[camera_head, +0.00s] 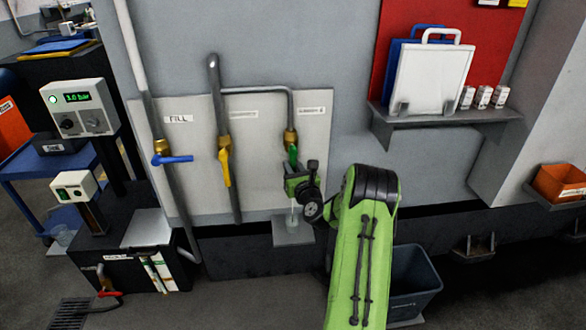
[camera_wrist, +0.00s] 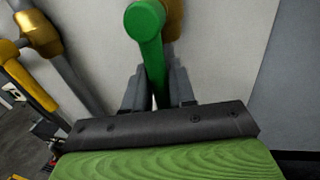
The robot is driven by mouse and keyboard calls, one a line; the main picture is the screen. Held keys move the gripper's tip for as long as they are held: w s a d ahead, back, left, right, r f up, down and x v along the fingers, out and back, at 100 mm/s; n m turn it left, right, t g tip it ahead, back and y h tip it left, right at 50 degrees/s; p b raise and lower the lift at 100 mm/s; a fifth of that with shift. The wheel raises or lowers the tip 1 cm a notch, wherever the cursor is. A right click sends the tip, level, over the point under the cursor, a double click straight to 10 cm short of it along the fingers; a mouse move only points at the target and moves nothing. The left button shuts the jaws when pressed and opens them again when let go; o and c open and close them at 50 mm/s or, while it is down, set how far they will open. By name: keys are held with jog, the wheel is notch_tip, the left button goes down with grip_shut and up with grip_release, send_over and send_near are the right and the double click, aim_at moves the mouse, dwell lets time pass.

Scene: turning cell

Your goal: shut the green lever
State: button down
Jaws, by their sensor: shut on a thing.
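The green lever (camera_head: 293,156) sits on the brass valve (camera_head: 290,137) at the end of the right-hand branch pipe and points down, in line with that pipe. In the wrist view the lever's round green hub (camera_wrist: 146,20) is at the top, and its handle runs down between my fingers. My gripper (camera_wrist: 159,88) is shut on the lever's handle. In the head view my gripper (camera_head: 294,174) hides the lower end of the handle.
A yellow lever (camera_head: 226,165) pointing down and a blue lever (camera_head: 174,160) pointing sideways are on pipes to the left. A small cup (camera_head: 292,222) stands on a ledge (camera_head: 291,237) below my gripper. A wall shelf (camera_head: 440,119) holds boards at upper right. A grey bin (camera_head: 415,280) stands beside my arm.

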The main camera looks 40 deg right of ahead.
jog(key=shift+s+d+n, duration=0.1)
jog(key=shift+n, duration=0.2)
jog(key=s+d+r+n+g+h+p, duration=0.1)
jog(key=s+d+r+n+g+p, duration=0.2)
jog(key=n, duration=1.2)
jog(key=shift+d+r+g+h, duration=0.35)
jog(key=shift+d+r, duration=0.45)
jog(key=shift+r, duration=0.55)
jog(key=shift+s, duration=0.1)
jog(key=c, duration=1.1)
grip_release()
jog(key=shift+r, duration=0.1)
jog(key=shift+a, duration=0.1)
